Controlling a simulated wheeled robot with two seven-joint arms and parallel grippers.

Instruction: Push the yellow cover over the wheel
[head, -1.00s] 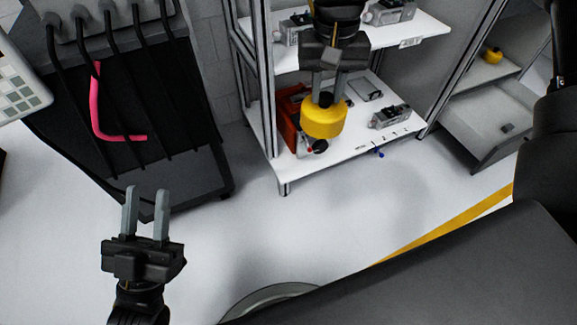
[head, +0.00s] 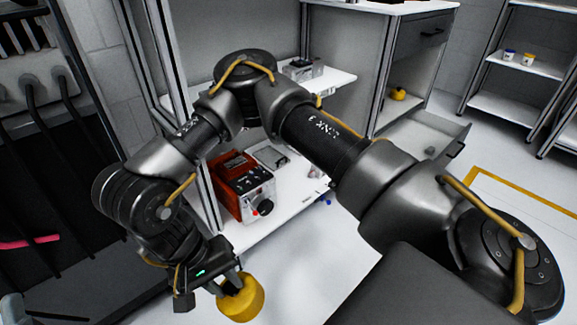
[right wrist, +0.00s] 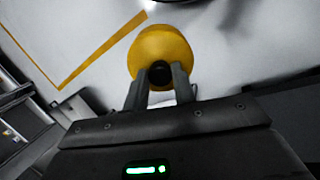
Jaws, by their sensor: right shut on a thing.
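The yellow cover (head: 243,299) is a round cap in the fingers of my right gripper (head: 230,282), low in the head view. It is held in the air above the floor. In the right wrist view the yellow cover (right wrist: 160,45) sits at the fingertips, which are closed on a small black knob (right wrist: 160,74) on it. A black round part (head: 264,207) sticks out of the front of the red and grey box on the shelf. I cannot tell if it is the wheel. At most a grey sliver of my left gripper (head: 12,308) shows at the bottom left corner.
The red and grey box (head: 233,165) stands on the white lower shelf (head: 290,212), partly behind my right arm. A dark rack (head: 70,200) with a pink strip is at left. A drawer unit (head: 420,140) holds another yellow item (head: 398,94). The front floor is clear.

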